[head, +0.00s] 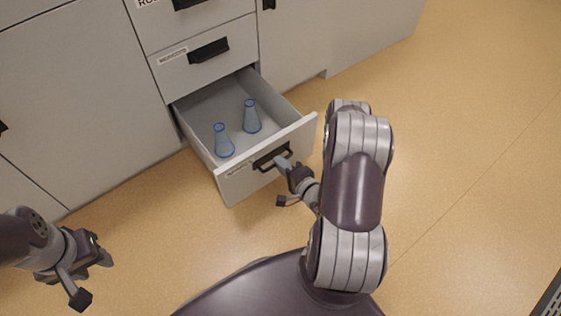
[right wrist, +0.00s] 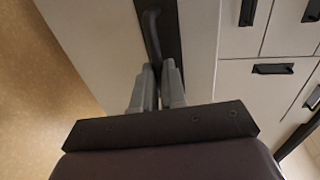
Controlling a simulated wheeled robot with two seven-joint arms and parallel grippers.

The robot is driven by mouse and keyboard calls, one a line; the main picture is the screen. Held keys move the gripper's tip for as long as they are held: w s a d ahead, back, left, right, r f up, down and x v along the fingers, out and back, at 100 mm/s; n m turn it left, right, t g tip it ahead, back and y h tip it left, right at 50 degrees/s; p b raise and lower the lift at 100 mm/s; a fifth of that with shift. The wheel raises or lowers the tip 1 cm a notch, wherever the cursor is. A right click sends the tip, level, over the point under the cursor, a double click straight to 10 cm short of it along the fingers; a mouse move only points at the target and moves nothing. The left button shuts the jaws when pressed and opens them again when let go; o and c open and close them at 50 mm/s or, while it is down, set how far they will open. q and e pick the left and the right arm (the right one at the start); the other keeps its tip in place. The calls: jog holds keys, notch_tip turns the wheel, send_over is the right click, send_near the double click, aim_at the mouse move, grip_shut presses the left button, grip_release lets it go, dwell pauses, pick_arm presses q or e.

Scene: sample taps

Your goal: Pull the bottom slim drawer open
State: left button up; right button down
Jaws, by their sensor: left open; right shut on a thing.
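The bottom slim drawer (head: 262,178) stands pulled well out from the cabinet in the head view. Two blue-tinted flasks stand upright inside it, one at the front left (head: 223,142) and one further back (head: 251,117). Its black handle (head: 272,157) is on the front panel. My right gripper (head: 283,162) is at this handle, shut on it. In the right wrist view the fingers (right wrist: 158,78) close around the dark handle bar (right wrist: 151,35). My left gripper (head: 92,277) is open and empty at the lower left, above the floor and apart from the drawer.
Another drawer (head: 203,66) above the open one is shut, with a black handle and a label. Cabinet doors (head: 85,80) flank the drawers on both sides. The tan floor (head: 455,170) to the right is clear. My base is at the bottom.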

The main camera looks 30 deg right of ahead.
dwell(0.3)
jog(key=c, duration=1.2)
grip_release()
jog(key=shift+s, duration=0.15)
jog(key=p+v, duration=0.5)
jog(key=v, duration=0.7)
jog(key=shift+s, duration=0.25)
jog(key=shift+d, duration=0.1)
